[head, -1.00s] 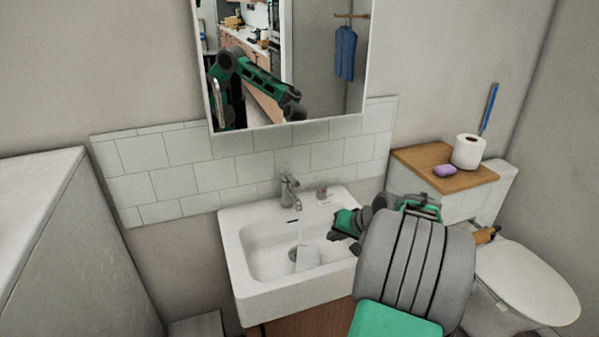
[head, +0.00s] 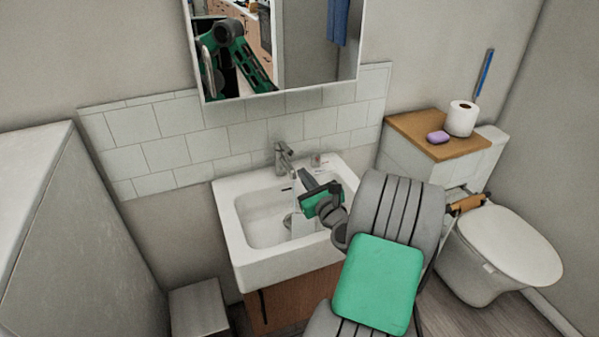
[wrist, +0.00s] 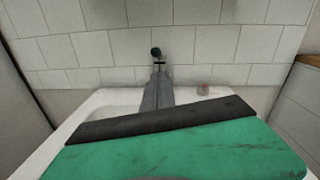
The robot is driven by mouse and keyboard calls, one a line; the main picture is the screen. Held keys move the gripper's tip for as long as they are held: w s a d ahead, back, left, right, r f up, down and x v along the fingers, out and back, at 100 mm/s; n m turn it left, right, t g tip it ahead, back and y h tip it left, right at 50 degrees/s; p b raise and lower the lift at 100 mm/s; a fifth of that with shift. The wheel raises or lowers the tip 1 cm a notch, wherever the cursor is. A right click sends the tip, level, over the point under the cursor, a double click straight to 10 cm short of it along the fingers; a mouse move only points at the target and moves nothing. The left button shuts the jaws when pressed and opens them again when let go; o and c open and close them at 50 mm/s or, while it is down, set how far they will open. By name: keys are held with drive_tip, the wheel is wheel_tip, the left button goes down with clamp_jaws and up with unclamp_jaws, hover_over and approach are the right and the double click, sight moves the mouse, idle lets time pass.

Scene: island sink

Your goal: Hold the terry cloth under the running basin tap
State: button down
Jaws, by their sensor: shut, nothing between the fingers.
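The tap (head: 283,158) stands at the back of the white basin (head: 250,262). A pale streak like running water shows below its spout, partly behind my gripper. A small whitish-grey piece, which looks like the terry cloth (head: 299,228), lies in the basin, partly hidden by my gripper. My gripper (head: 307,179) is over the basin, shut and empty, above the cloth and just right of the tap. In the wrist view my shut fingers (wrist: 157,88) point at the tap (wrist: 157,55); the cloth is hidden there.
A small red-topped item (head: 317,160) sits on the basin's back rim, right of the tap. A mirror cabinet (head: 300,92) hangs above. To the right are a toilet (head: 508,245) and a wooden shelf (head: 420,125) with purple soap (head: 437,137) and a paper roll (head: 462,118).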

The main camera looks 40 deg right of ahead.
sight(286, 148)
drive_tip(key=p+x, duration=0.1)
drive_tip(key=x, duration=0.7)
drive_tip(key=shift+w+a, duration=0.1)
drive_tip(key=shift+r, duration=0.1)
drive_tip(key=r+p, duration=0.1)
drive_tip(key=p, duration=0.2)
drive_tip(key=shift+w+r, duration=0.1)
drive_tip(key=shift+r, duration=0.15)
drive_tip(key=shift+f, duration=0.25)
